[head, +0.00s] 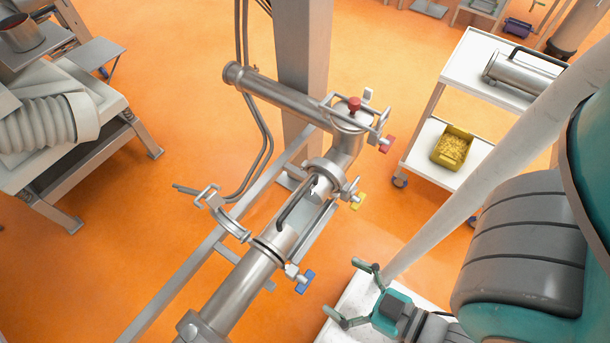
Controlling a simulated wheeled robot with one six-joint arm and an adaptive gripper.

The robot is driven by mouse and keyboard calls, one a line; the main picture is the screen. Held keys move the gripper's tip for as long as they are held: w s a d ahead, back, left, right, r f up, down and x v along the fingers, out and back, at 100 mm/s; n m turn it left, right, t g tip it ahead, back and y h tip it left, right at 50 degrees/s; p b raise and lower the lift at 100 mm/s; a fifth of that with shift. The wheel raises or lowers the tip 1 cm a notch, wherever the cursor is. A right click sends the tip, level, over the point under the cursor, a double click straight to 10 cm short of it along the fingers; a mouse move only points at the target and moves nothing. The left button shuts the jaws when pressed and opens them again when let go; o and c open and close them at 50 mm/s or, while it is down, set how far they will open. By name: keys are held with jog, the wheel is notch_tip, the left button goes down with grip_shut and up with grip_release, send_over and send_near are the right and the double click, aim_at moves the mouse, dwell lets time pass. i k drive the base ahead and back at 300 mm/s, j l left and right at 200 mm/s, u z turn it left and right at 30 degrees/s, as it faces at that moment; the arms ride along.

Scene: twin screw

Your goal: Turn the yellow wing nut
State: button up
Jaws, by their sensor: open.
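The yellow wing nut (357,201) sits on the right side of a clamp (327,180) around the steel pipe, near the picture's middle. A red wing nut (387,144) is above it on the upper pipe joint, and a blue wing nut (305,281) is below it on a lower clamp. My gripper (348,292) is at the lower middle, its two greenish fingers spread apart and empty. In the picture it is below the yellow wing nut and to the right of the blue one, apart from both.
An open clamp half (222,212) sticks out left of the pipe. A grey post (302,80) stands behind the pipework. A white cart (425,139) with a yellow bin (453,148) stands at right. Orange floor shows between pipe and cart.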

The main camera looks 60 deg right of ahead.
aim_at(356, 201)
jog(key=k+l+z, duration=0.25)
jog(key=k, duration=0.2)
jog(key=k+l+z, duration=0.25)
jog(key=k+l, duration=0.15)
jog(key=k+j+u, duration=0.15)
jog(key=j+u, duration=0.15)
jog(key=u, duration=0.15)
